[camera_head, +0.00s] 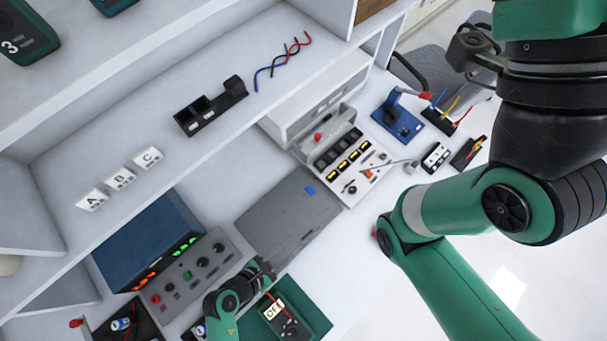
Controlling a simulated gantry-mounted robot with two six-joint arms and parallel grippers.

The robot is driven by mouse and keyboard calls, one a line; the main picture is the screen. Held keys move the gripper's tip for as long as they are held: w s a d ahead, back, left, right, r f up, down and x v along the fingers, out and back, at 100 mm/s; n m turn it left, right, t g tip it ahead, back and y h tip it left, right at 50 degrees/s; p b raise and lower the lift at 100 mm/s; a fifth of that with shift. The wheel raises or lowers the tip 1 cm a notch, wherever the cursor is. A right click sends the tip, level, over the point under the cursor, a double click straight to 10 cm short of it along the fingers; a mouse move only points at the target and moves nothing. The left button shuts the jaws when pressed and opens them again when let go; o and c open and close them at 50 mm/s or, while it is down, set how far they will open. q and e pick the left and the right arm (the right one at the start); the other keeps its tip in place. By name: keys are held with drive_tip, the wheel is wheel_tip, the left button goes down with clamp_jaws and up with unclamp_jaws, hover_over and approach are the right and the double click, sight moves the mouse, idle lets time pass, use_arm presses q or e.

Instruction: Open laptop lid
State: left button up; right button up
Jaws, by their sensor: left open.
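The laptop (290,212) is a flat grey slab lying shut on the white bench, tilted in the picture. A small blue patch shows on its lid near the upper right. My left gripper (266,268) is open at the laptop's lower edge, with its dark fingers close to that edge. I cannot tell whether they touch it. The green wrist (232,297) behind it hides a little of the bench. My right arm fills the right side of the view. A dark part (472,48) at its upper end looks like the right gripper, but its jaws are unclear.
A blue power supply (150,240) with a knob panel stands left of the laptop. A green multimeter (289,316) lies just below my left gripper. Bare bench lies right of the laptop.

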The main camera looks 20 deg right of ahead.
sight(306, 236)
use_arm(q)
drive_tip(key=b+x, duration=0.4)
drive_tip(key=x, duration=0.7)
drive_tip(key=shift+w+d+f+b, duration=0.1)
drive_tip(key=shift+d+b, duration=0.05)
drive_tip(key=shift+b, duration=0.25)
clamp_jaws()
idle(0.7)
